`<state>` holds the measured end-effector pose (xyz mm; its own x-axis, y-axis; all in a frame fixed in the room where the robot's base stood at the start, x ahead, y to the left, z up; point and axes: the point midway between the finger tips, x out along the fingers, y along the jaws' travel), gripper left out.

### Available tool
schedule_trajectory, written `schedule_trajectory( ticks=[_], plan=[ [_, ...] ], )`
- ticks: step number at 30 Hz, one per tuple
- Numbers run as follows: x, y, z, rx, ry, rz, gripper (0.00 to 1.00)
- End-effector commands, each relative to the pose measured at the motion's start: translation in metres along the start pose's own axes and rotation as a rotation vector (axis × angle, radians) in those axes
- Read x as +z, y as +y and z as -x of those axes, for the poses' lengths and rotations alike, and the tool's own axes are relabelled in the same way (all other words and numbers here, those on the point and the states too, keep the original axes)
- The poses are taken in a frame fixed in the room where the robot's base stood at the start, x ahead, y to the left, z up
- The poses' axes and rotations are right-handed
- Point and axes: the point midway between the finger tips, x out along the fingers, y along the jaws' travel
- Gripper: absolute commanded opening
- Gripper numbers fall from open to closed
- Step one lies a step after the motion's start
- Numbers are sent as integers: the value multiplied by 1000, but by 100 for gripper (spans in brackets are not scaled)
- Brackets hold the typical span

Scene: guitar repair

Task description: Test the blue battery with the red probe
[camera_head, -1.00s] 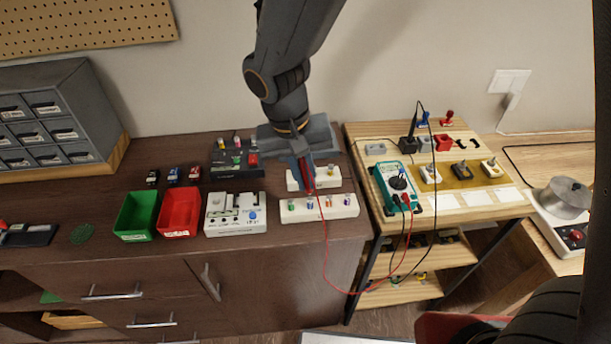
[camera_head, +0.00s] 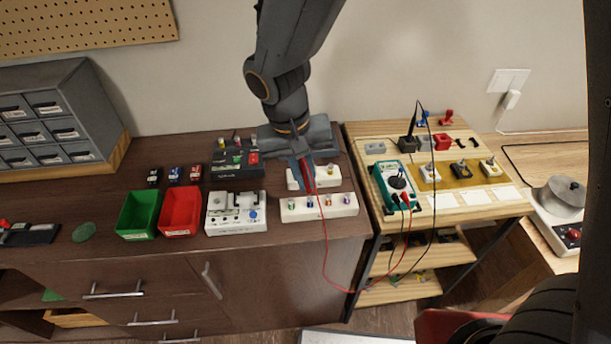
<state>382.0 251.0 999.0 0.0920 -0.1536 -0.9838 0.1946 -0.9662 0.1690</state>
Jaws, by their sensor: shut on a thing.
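My gripper (camera_head: 304,180) points down over the white blocks near the right end of the dark cabinet. It is shut on the red probe (camera_head: 308,176), whose tip is hard to make out. A red lead hangs from the probe in a loop to the green multimeter (camera_head: 383,182) on the wooden table. A small blue block (camera_head: 174,173), perhaps the blue battery, stands between a black one (camera_head: 154,178) and a red one (camera_head: 196,173), left of my gripper and apart from it. The front white block (camera_head: 319,215) holds several small coloured pieces.
A white device (camera_head: 236,227) with a blue knob lies left of the white blocks. A red bin (camera_head: 180,218) and a green bin (camera_head: 137,220) stand further left. A black board (camera_head: 237,171) lies behind. A black probe stands in a holder (camera_head: 408,144).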

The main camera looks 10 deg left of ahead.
Motion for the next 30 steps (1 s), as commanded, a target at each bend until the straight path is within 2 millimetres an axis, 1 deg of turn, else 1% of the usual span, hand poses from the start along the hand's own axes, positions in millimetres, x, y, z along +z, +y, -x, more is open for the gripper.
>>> schedule_trajectory(
  ticks=[11, 30],
  plan=[
    [0, 0, 0, 0, 0, 0, 0],
    [0, -1, -7, 0, 0, 0, 0]
  ],
)
